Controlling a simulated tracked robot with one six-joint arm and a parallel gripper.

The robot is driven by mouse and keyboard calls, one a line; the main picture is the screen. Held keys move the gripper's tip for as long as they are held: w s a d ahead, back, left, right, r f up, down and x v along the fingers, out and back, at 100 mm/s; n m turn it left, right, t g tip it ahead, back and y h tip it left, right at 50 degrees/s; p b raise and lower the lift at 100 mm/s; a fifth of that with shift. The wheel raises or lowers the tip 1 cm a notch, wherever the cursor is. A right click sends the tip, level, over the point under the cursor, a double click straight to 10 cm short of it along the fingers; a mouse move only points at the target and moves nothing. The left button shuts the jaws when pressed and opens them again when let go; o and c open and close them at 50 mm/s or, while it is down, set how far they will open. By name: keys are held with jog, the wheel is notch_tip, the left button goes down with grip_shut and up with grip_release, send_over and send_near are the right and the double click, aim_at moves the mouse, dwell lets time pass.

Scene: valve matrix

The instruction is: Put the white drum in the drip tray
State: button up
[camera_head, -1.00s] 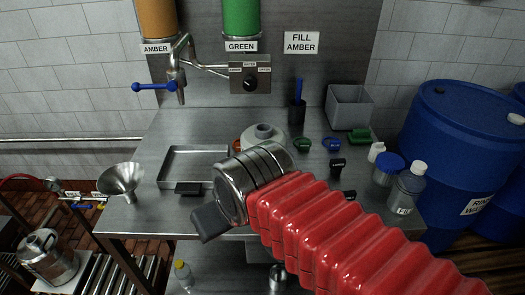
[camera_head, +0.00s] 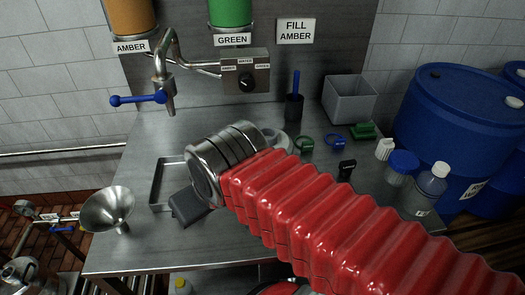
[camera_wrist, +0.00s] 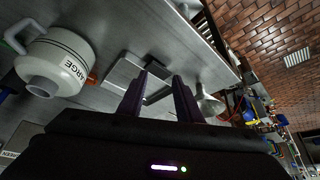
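The white drum (camera_wrist: 62,62) stands on the steel bench at the left of the wrist view. It has a handle, a spout and black lettering ending in "ARGE". In the head view my arm hides most of it. The drip tray (camera_head: 156,182), a shallow metal tray, lies on the bench partly behind my gripper. It also shows beyond the fingers in the wrist view (camera_wrist: 122,78). My gripper (camera_wrist: 160,92) is open and empty, its two dark fingers apart and pointing toward the tray side of the bench. The drum is left of the fingers, not between them.
A metal funnel (camera_head: 108,208) stands at the bench's left front. A tap with a blue lever (camera_head: 138,99) hangs above the tray. A grey bin (camera_head: 349,99), small bottles (camera_head: 403,163) and blue barrels (camera_head: 455,120) are at the right.

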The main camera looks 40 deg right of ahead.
jog(key=shift+a, duration=0.2)
jog(key=shift+w+r, duration=0.1)
jog(key=w+d+r+m+y, duration=0.1)
jog(key=d+r+m, duration=0.3)
jog(key=d+m, duration=0.5)
jog(key=w+d+r+m+g, duration=0.1)
jog(key=w+d+r+m, duration=0.1)
jog(key=d+m, duration=0.7)
jog(key=w+d+r+m+y, duration=0.1)
jog(key=d+r+m, duration=0.4)
jog(key=d+m, duration=0.5)
jog(key=shift+w+r+m+g+y, duration=0.3)
jog(key=shift+w+m+g, duration=0.1)
jog(key=shift+m, duration=0.2)
jog(key=shift+d, duration=0.1)
jog(key=x, duration=0.8)
jog(key=shift+s, duration=0.1)
jog(key=shift+f, duration=0.3)
